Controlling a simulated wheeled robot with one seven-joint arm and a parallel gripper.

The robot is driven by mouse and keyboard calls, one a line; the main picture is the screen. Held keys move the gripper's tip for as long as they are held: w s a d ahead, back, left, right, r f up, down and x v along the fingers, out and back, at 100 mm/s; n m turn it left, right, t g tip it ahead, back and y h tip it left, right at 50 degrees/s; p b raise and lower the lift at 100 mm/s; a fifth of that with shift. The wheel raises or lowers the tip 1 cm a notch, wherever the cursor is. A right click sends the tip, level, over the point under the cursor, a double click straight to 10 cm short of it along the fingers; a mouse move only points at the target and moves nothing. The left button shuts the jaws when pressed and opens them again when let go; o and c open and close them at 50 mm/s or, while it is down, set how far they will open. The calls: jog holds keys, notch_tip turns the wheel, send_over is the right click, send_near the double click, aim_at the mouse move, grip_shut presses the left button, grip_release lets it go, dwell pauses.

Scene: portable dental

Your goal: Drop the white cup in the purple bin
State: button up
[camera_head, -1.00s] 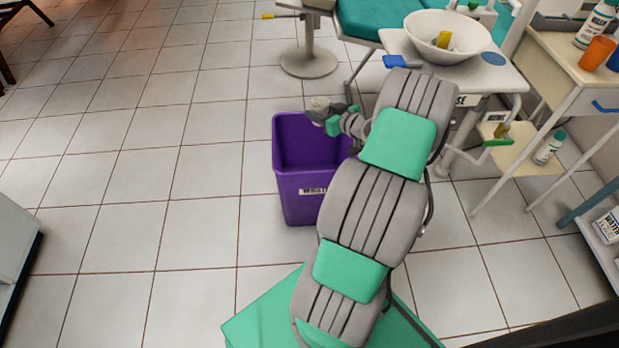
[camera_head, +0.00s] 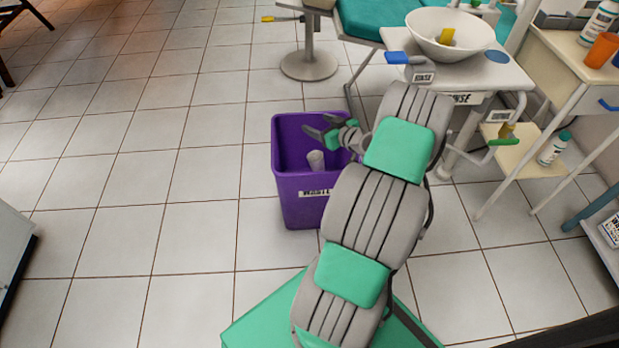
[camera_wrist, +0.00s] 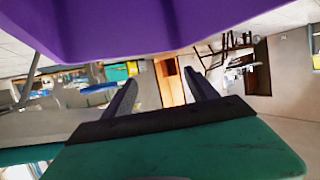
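The purple bin (camera_head: 308,212) with a "WASTE" label stands on the tiled floor in the head view. Its purple wall (camera_wrist: 130,25) fills the top of the wrist view. The white cup (camera_head: 316,160) shows as a small pale shape within the bin's opening, below my gripper. Whether it is falling or resting is not clear. My gripper (camera_head: 318,134) is over the bin's mouth, with its fingers spread. In the wrist view my gripper (camera_wrist: 160,92) has nothing between its fingers.
A dental unit with a white basin (camera_head: 450,34) stands at the back right. A cream side table (camera_head: 560,65) holds an orange cup (camera_head: 602,49) and a bottle. The tiled floor left of the bin is clear.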

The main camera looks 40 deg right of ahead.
jog(key=shift+o, duration=0.4)
jog(key=p+v, duration=0.2)
jog(key=v, duration=0.6)
jog(key=shift+w, duration=0.1)
